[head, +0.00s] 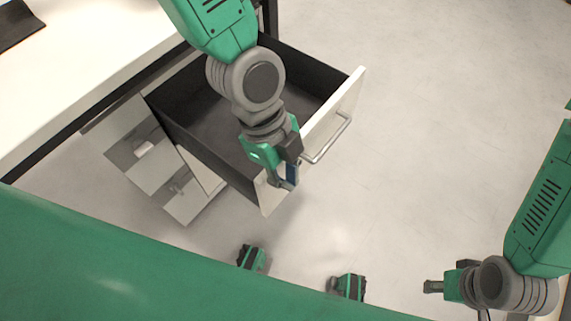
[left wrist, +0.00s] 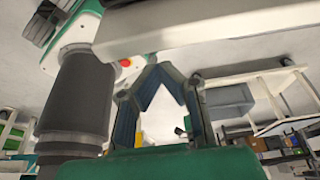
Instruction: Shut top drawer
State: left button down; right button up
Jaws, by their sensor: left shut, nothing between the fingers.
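The top drawer (head: 338,106) is pulled far out of the white cabinet (head: 152,160) in the head view. Its inside is dark and looks empty. Its white front panel carries a grey bar handle (head: 328,141). My left gripper (head: 289,184) is at the near end of the front panel, close to its outer face; I cannot tell whether it touches. Its fingers are shut and empty, and they also show in the left wrist view (left wrist: 160,70). My left arm hides part of the drawer. My right gripper (head: 432,287) is at the lower right, away from the drawer.
A white table (head: 80,60) stands over the cabinet at the upper left. A dark object (head: 15,24) lies on the table's corner. The floor to the right of the drawer is clear. Shelves with boxes (left wrist: 270,140) show in the left wrist view.

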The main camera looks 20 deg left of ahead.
pick_arm(q)
jog(key=a, duration=0.1)
jog(key=w+a, duration=0.1)
jog(key=a, duration=0.1)
jog(key=shift+w+a+r+b, duration=0.1)
jog(key=shift+w+r+b, duration=0.1)
jog(key=shift+b, duration=0.1)
jog(key=shift+w+a+r+p, duration=0.1)
jog(key=shift+w+a+p, duration=0.1)
jog(key=shift+a+p, duration=0.15)
jog(key=w+a+p, duration=0.5)
jog(key=a+p, duration=0.1)
jog(key=a, duration=0.6)
jog(key=shift+a+f+p, duration=0.15)
jog(key=shift+f+p, duration=0.05)
jog(key=shift+p, duration=0.1)
jog(key=shift+d, duration=0.2)
